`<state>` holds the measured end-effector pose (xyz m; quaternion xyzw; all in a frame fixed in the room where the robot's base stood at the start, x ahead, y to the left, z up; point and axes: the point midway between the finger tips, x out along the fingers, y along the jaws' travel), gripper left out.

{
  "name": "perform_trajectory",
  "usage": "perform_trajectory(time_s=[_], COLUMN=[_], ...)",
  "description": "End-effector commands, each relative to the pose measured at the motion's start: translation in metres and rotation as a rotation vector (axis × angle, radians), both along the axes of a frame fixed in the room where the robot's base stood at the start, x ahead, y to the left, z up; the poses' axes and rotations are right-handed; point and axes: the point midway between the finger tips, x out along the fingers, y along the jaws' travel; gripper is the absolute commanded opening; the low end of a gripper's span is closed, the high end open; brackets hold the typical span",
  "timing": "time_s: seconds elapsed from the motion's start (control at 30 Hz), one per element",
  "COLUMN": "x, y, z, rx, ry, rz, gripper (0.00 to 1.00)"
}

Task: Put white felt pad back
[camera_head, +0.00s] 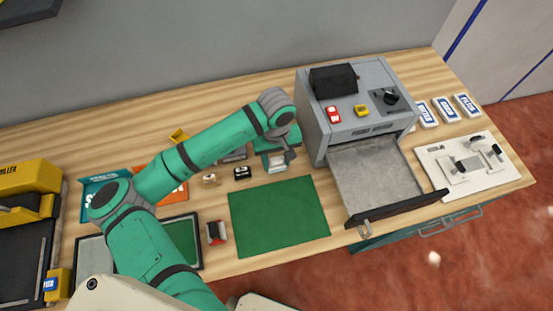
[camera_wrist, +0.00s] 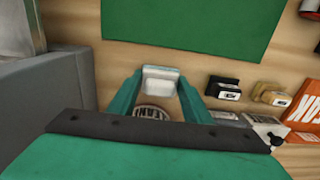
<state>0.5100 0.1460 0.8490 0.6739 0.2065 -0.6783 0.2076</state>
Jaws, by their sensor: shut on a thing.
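My gripper (camera_head: 277,161) is shut on a small white block-like piece, which I take to be the white felt pad (camera_wrist: 161,79). The piece sits between the two teal fingers in the wrist view. I cannot tell whether the piece touches the table. A round printed label (camera_wrist: 154,113) shows between the fingers, partly hidden.
The cabinet's drawer (camera_head: 375,178) is pulled open over the front, and looks empty. A black item and small red and yellow pieces lie on the cabinet top. Small black (camera_head: 242,172) and tan (camera_head: 210,180) blocks lie left of my gripper. The green mat is bare.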

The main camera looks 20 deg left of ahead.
Motion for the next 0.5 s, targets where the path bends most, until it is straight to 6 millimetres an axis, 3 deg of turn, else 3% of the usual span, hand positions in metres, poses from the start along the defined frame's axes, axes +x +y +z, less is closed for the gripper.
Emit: perform_trajectory(time_s=[0.2, 0.23, 0.3, 0.5], x=[-0.0001, 0.0, 0.0, -0.0001], y=[0.0001, 0.0001, 0.0001, 0.0001], z=[-0.003, -0.0028, -0.0028, -0.0027], rx=[0.0, 0.0, 0.0, 0.0], ry=[0.0, 0.0, 0.0, 0.0], rz=[0.001, 0.0, 0.0, 0.0], gripper=[0.09, 0.52, 0.66, 0.66])
